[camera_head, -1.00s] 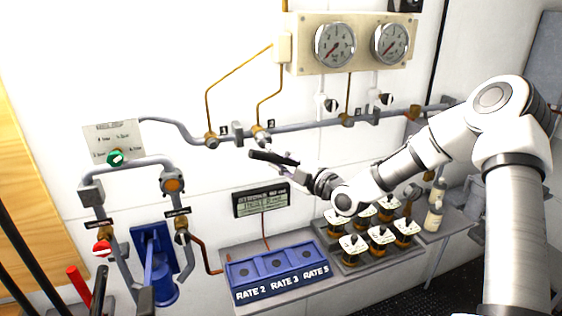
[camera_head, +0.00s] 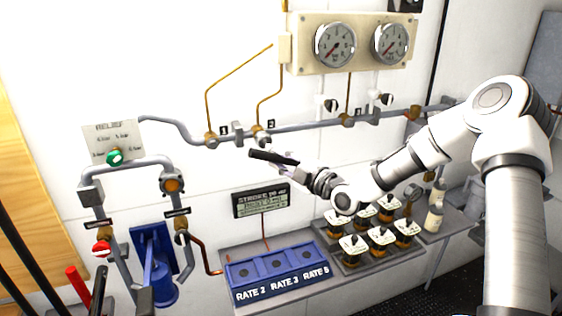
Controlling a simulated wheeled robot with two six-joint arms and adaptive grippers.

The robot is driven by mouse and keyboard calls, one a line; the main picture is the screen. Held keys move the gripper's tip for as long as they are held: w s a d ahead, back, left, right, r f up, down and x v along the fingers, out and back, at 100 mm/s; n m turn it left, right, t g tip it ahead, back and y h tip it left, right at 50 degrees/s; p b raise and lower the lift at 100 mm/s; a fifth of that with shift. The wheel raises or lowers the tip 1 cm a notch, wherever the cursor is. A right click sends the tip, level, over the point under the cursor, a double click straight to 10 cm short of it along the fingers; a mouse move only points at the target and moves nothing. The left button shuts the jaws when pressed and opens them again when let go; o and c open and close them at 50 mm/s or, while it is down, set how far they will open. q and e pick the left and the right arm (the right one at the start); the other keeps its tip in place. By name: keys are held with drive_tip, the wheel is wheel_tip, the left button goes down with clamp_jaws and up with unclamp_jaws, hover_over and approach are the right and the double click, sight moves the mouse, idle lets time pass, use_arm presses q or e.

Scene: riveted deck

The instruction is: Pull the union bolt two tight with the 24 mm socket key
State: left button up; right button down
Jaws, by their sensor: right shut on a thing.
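Union bolt two (camera_head: 258,135) is the brass fitting by the small label 2 on the grey wall pipe, at the foot of a thin copper line. My right gripper (camera_head: 312,177) is shut on a socket key with a black handle (camera_head: 271,157), just below and right of that fitting. The key's handle points left, tilted slightly up. Its socket end is not clear, and I cannot tell whether the key touches the bolt. My left gripper is not in view.
A similar brass fitting (camera_head: 211,140) sits left, by label 1. Two gauges (camera_head: 334,45) are above. Below are a display (camera_head: 261,201), a blue rate box (camera_head: 240,273) and a rack of tagged sockets (camera_head: 352,262). A blue pump (camera_head: 163,290) stands lower left.

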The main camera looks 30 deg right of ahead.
drive_tip(key=shift+w+d+b, duration=0.25)
drive_tip(key=shift+w+b, duration=0.4)
drive_tip(key=shift+w, duration=0.3)
idle(0.4)
drive_tip(key=shift+r, duration=0.1)
idle(0.4)
drive_tip(key=shift+m+t+b, duration=0.3)
drive_tip(key=shift+m+b, duration=0.2)
drive_tip(key=shift+b, duration=0.5)
drive_tip(key=shift+n, duration=0.3)
